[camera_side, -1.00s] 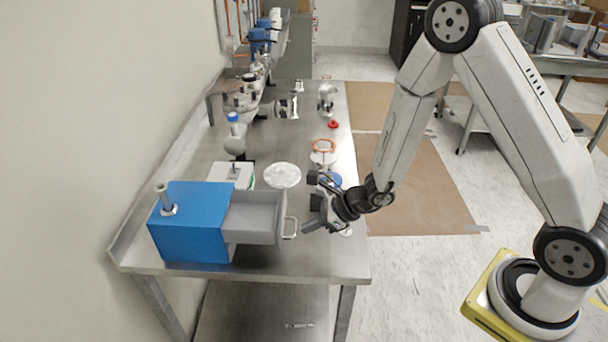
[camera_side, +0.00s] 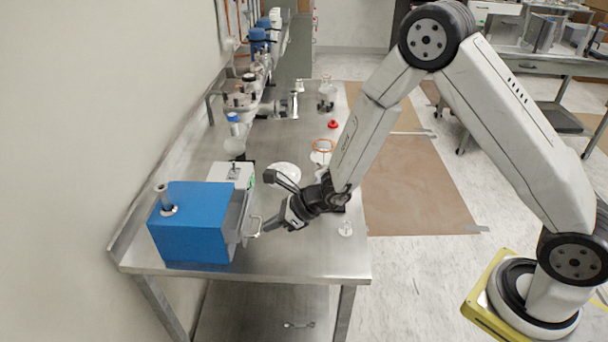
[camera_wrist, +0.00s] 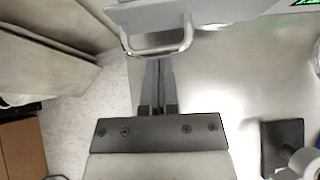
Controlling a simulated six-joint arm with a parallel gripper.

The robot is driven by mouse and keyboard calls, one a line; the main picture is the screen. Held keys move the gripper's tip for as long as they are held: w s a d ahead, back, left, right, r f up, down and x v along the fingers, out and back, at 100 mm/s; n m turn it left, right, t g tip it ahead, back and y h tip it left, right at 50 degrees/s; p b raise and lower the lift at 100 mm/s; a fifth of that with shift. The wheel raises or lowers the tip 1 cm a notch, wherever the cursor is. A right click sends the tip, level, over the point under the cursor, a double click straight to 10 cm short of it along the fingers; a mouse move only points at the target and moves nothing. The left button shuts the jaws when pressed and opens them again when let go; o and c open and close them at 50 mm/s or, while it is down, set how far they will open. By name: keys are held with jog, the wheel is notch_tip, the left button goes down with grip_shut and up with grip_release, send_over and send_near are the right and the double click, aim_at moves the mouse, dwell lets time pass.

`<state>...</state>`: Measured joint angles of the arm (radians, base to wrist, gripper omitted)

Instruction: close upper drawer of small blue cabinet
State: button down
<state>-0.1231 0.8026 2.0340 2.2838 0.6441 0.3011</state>
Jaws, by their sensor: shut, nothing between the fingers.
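The small blue cabinet (camera_side: 192,222) stands at the near left end of the metal table. Its grey upper drawer (camera_side: 240,218) sticks out only a little on the right side. The drawer's handle (camera_side: 252,228) also shows in the wrist view (camera_wrist: 157,50), below the drawer front (camera_wrist: 190,12). My gripper (camera_side: 270,226) is shut and empty, just right of the handle. In the wrist view its closed fingertips (camera_wrist: 158,62) overlap the handle's lower bar. I cannot tell whether they touch it. The drawer's inside is mostly hidden.
A white box device (camera_side: 232,173) stands behind the cabinet. A round white dish (camera_side: 286,171) lies behind my gripper, partly covered. Glassware and a red-capped item (camera_side: 333,124) stand farther back.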

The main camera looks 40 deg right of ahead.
aim_at(247, 227)
jog(key=shift+w+a, duration=1.55)
jog(key=shift+a, duration=0.05)
jog(key=shift+s+d+f, duration=0.15)
jog(key=shift+s+d, duration=0.3)
jog(key=shift+s, duration=0.05)
jog(key=d+f+v, duration=0.1)
jog(key=v, duration=1.1)
jog(key=shift+s+f, duration=0.3)
jog(key=shift+s, duration=0.1)
jog(key=shift+s, duration=0.1)
